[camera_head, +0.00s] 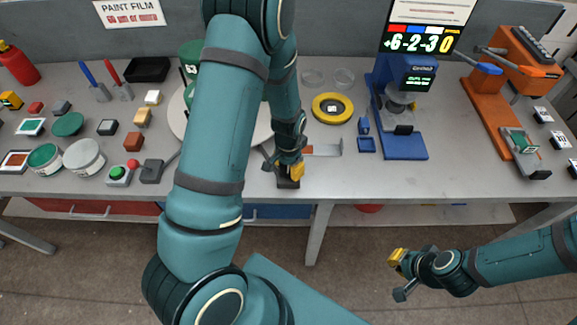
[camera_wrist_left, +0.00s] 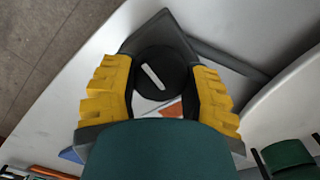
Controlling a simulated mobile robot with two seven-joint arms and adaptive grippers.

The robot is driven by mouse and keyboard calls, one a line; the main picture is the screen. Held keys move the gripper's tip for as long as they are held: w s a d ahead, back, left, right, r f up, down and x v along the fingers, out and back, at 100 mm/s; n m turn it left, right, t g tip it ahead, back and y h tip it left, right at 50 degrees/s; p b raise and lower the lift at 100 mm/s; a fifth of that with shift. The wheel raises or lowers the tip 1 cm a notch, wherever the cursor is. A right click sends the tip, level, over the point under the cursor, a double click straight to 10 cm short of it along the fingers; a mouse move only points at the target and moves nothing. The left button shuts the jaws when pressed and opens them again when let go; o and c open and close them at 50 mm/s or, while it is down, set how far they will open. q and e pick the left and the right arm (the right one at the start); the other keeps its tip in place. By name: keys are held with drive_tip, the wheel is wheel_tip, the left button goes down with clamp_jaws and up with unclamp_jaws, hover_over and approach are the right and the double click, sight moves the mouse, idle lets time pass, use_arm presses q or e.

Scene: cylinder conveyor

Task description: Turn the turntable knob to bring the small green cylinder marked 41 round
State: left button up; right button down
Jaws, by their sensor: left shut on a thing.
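The turntable knob is a round black dial with a white line (camera_wrist_left: 153,75), seen in the left wrist view on a dark base. My left gripper (camera_wrist_left: 158,95) has its yellow fingers on either side of it, shut on it. In the head view this gripper (camera_head: 289,168) is at the table's front edge, over the dark knob base (camera_head: 288,184). The pale turntable (camera_head: 262,128) lies behind my left arm, mostly hidden. My right gripper (camera_head: 396,274) is open and empty, in front of the table.
A yellow ring (camera_head: 332,108) and a blue device with a display (camera_head: 402,100) stand right of the left gripper. An orange press (camera_head: 510,95) is at far right. Green and white discs (camera_head: 84,156), a green button box (camera_head: 118,175) and small blocks are left.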

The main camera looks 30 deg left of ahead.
idle(0.6)
use_arm(q)
drive_tip(key=o, duration=1.3)
wheel_tip(320, 180, up, 12)
